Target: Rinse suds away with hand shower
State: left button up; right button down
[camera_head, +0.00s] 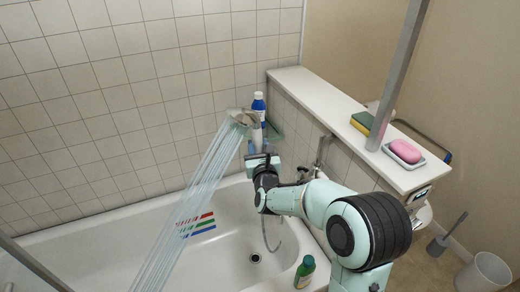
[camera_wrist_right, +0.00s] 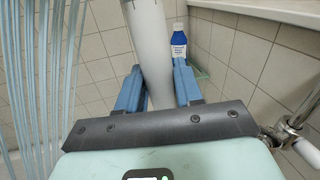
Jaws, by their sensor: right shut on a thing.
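The hand shower (camera_head: 240,117) is held up over the bathtub, and a wide sheet of water jets (camera_head: 190,210) runs from its head down to the lower left. My right gripper (camera_head: 257,147) is shut on its handle. In the right wrist view, the pale handle (camera_wrist_right: 150,45) stands between the two blue fingers of the gripper (camera_wrist_right: 158,88). The white bathtub (camera_head: 110,232) lies below, with red, green and blue stripes (camera_head: 197,225) on its inner surface by the jets. I cannot make out any suds. My left gripper is not in view.
A blue bottle with a white label (camera_head: 259,105) stands behind the shower, also in the right wrist view (camera_wrist_right: 179,44). A green bottle (camera_head: 305,270) stands at the tub's near right. A ledge (camera_head: 330,100) bears a sponge (camera_head: 362,122) and pink soap (camera_head: 405,151). A metal post (camera_head: 400,70) rises there.

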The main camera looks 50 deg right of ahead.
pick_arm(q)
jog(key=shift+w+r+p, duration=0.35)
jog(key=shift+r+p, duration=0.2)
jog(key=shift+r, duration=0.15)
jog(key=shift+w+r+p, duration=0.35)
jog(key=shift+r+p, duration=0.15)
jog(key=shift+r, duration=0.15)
pick_arm(e)
jog(key=a+r, duration=0.3)
jog(key=r, duration=0.4)
jog(key=shift+m, duration=0.4)
